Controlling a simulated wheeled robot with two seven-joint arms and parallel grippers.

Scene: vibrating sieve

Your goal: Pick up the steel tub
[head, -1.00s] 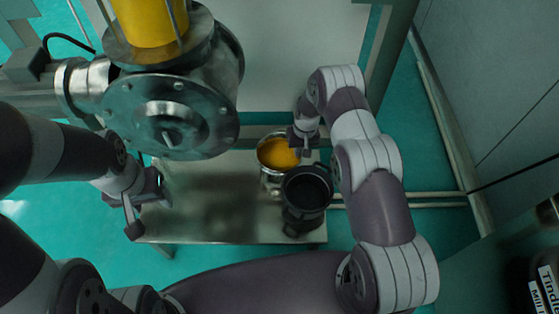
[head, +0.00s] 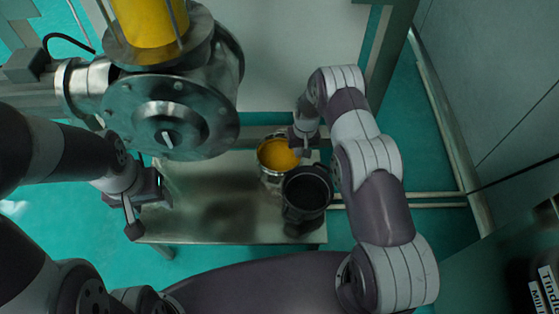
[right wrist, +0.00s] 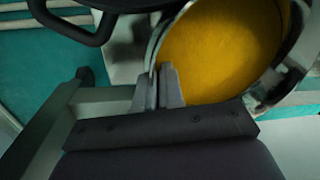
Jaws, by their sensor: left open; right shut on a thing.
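The steel tub (head: 262,166) is a round metal vessel with orange-yellow contents. It is at the right part of the steel table in the head view. My right gripper (head: 302,142) is at the tub's right rim. In the right wrist view its fingers (right wrist: 168,88) are closed together on the rim of the steel tub (right wrist: 294,62). I cannot tell whether the tub's bottom touches the table. My left gripper (head: 148,212) is open and empty at the table's left edge, well apart from the tub.
A dark round container (head: 307,190) stands close in front of the tub, and part of it shows in the right wrist view (right wrist: 82,28). The steel table (head: 205,225) is bare to the left. A large flanged metal machine (head: 170,115) with a yellow cylinder (head: 150,20) stands behind it.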

